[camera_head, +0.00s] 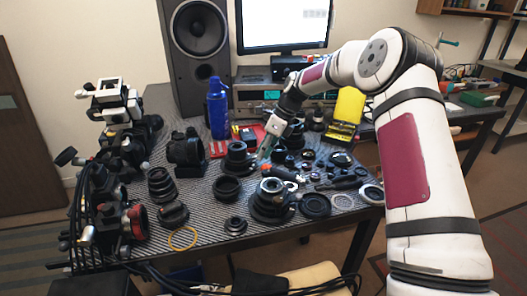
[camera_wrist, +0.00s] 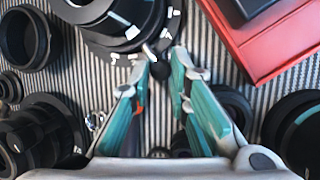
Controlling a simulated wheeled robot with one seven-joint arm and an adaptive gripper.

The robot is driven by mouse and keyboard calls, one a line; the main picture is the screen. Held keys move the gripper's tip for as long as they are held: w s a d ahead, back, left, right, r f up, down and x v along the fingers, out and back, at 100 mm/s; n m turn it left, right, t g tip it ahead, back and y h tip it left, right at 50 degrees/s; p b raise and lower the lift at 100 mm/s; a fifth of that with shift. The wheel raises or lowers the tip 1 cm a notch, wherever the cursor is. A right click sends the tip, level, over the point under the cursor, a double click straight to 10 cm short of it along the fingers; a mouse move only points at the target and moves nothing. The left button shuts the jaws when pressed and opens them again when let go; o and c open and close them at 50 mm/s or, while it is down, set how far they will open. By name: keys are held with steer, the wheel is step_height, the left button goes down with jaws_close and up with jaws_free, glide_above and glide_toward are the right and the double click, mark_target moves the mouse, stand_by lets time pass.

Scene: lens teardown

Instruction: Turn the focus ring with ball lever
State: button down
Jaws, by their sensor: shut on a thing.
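The lens with the focus ring (camera_wrist: 118,32) is black with white marks and shows at the top of the wrist view, cut off by the edge. In the head view a black lens (camera_head: 237,160) stands on the mat just left of my gripper (camera_head: 264,152). The lever with a small dark ball (camera_wrist: 160,70) sticks out from the ring toward me. My gripper (camera_wrist: 164,60) has its teal-padded fingers on either side of the ball, shut on it. The exact finger contact is small and partly hidden.
Several loose lens parts lie around on the striped mat (camera_head: 205,240). A red box (camera_wrist: 262,40) is close on the right of the fingers in the wrist view. A blue bottle (camera_head: 218,108) and a speaker (camera_head: 200,45) stand behind.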

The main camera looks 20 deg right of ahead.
steer(key=shift+s+a+r+m+t+p, duration=0.2)
steer(key=shift+s+m+t+p, duration=0.1)
steer(key=shift+s+m+p, duration=0.4)
steer(key=shift+s+f+m+t+p, duration=0.15)
steer(key=shift+s+m+t+p, duration=0.15)
steer(key=shift+m+p, duration=0.4)
steer(key=c, duration=1.5)
jaws_free()
steer(key=shift+d, duration=0.1)
steer(key=v, duration=1.2)
steer(key=shift+a, duration=0.2)
